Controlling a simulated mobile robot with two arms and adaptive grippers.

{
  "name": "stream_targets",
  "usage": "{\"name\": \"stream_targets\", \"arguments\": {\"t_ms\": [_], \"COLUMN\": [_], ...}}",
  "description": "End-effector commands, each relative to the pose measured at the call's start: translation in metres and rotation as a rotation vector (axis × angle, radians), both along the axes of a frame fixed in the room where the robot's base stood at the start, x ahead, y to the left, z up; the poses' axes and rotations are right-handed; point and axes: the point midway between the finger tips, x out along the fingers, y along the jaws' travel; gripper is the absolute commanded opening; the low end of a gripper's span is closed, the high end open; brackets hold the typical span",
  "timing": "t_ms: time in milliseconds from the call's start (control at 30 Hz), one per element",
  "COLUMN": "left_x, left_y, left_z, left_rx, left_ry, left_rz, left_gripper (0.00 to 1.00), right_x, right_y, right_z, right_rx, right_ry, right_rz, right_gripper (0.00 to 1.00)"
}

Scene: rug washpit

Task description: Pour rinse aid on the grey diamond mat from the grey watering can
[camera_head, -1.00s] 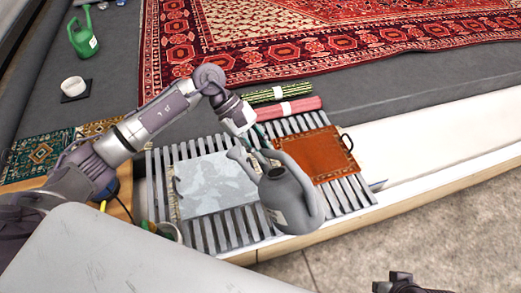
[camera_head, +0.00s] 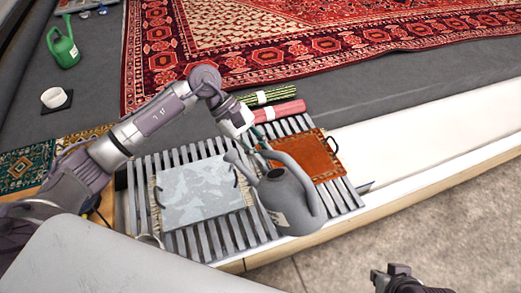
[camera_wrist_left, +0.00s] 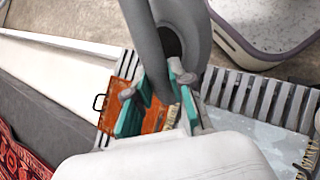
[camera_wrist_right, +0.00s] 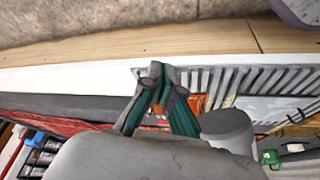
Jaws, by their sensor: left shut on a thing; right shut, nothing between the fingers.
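The grey watering can (camera_head: 285,203) hangs from my left gripper (camera_head: 256,142), whose fingers are shut on its grey handle. The handle also shows between the teal fingers of my left gripper (camera_wrist_left: 160,105) in the left wrist view. The can looks roughly upright, and its spout (camera_head: 237,163) points left, over the right part of the grey mat. The grey mat (camera_head: 200,192), with a pale patchy pattern and fringed edge, lies flat on a slatted rack. No liquid shows. My right gripper (camera_head: 397,272) is shut and empty at the lower right, away from the rack.
The slatted rack (camera_head: 180,238) also bears an orange-brown mat (camera_head: 308,155) right of the grey one. Two rolled mats, green (camera_head: 262,98) and red (camera_head: 280,111), lie behind. A green watering can (camera_head: 65,48) and white bowl (camera_head: 54,97) stand far left. A large red rug (camera_head: 330,40) covers the back.

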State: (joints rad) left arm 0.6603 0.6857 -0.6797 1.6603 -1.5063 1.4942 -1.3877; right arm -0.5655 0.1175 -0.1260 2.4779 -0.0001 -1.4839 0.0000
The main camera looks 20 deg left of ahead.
Motion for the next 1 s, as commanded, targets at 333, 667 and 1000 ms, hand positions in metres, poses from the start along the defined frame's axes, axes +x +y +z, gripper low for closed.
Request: {"name": "stream_targets", "arguments": {"t_ms": [333, 667, 1000], "left_x": [0.000, 0.000, 0.001], "left_y": [-0.001, -0.002, -0.002], "left_z": [0.004, 0.014, 0.021], "left_rx": [0.008, 0.239, 0.602], "left_ry": [-0.010, -0.154, -0.368], "left_rz": [-0.001, -0.007, -0.003], "left_gripper": [0.00, 0.00, 0.00], "right_x": [-0.001, -0.025, -0.024], "right_y": [-0.001, -0.006, -0.006], "right_z": [0.000, 0.002, -0.002], "right_rx": [-0.005, -0.022, -0.021], "right_ry": [0.006, 0.113, 0.109], "right_rz": [0.004, -0.006, -0.007], "right_gripper": [0.00, 0.00, 0.00]}}
